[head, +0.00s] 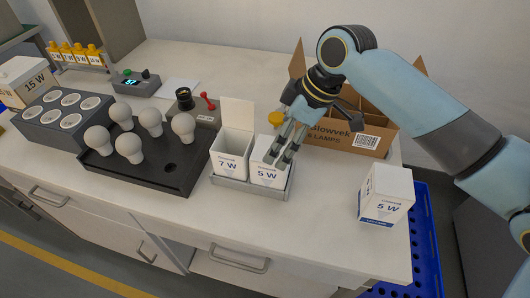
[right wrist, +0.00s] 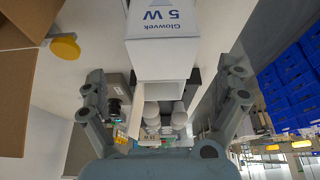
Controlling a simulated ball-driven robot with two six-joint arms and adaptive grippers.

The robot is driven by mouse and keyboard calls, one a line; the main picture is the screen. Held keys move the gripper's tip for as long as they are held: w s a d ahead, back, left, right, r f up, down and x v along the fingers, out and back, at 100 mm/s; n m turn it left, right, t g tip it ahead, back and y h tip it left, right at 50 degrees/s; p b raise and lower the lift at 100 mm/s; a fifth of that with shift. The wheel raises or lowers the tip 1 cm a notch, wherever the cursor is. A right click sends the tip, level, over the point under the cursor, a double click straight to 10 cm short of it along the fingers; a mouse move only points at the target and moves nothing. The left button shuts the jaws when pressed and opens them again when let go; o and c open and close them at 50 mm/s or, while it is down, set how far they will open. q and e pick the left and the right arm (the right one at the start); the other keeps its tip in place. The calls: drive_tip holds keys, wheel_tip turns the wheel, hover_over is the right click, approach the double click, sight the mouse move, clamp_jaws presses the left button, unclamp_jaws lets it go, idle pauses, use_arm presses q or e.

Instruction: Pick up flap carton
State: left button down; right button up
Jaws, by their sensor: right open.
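A white 7 W carton (head: 231,160) stands in a small grey tray (head: 250,190), with its lid flap (head: 237,113) raised at the back. A white 5 W carton (head: 267,176) stands to its right in the same tray. My right gripper (head: 277,161) is open at the 5 W carton, its fingers covering part of that carton's upper area. In the right wrist view, a 5 W carton (right wrist: 160,38) shows upside down between and beyond the spread fingers (right wrist: 166,80). I cannot tell whether the fingers touch it. My left gripper is not in view.
Another 5 W carton (head: 385,198) stands at the right table edge. A brown divided box (head: 345,139) is behind my gripper. A black tray (head: 150,175) with several bulbs and a grey holder (head: 66,125) stand left. The front table strip is clear.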

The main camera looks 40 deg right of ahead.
drive_tip(key=x, duration=0.2)
drive_tip(key=shift+s+a+f, duration=0.1)
drive_tip(key=shift+a+f, duration=0.1)
drive_tip(key=shift+f, duration=0.15)
drive_tip(key=x, duration=0.5)
drive_tip(key=shift+a+f, duration=0.1)
drive_tip(key=shift+c, duration=0.5)
drive_tip(key=c, duration=0.8)
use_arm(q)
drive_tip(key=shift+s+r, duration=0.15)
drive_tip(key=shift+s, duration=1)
use_arm(e)
drive_tip(key=shift+c, duration=0.4)
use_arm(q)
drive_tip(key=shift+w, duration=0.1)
